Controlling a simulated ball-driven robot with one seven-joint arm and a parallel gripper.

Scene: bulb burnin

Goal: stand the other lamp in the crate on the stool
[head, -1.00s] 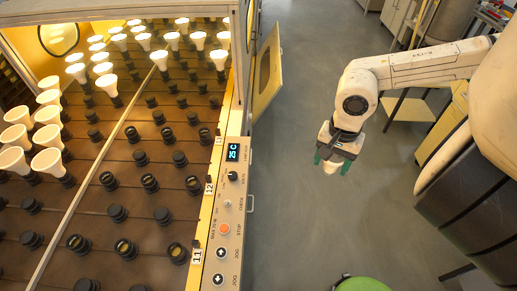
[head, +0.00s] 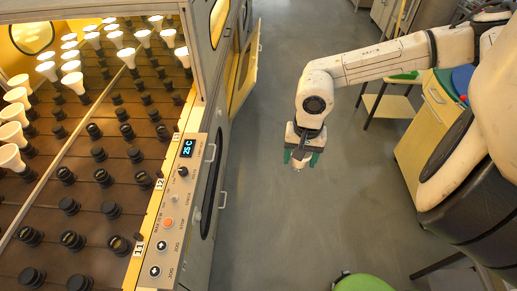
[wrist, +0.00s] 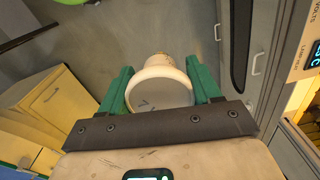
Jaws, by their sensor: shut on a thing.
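My gripper (head: 302,158) has green fingers and hangs over open floor right of the lamp rack in the head view. In the wrist view my gripper (wrist: 161,88) is shut on a lamp (wrist: 161,92), with its wide pale round face toward the camera and its narrower cream body beyond. In the head view only a small tip of this lamp shows below the fingers. A round green seat (head: 362,284), probably a stool, is cut off by the bottom edge. I cannot make out a crate on it.
The rack (head: 110,150) at left holds several white lamps and many black sockets. Its control panel (head: 178,200) reads 25 C. A yellow door (head: 244,70) stands open. A yellow cabinet (head: 432,120) stands at right. Grey floor (head: 290,225) between is clear.

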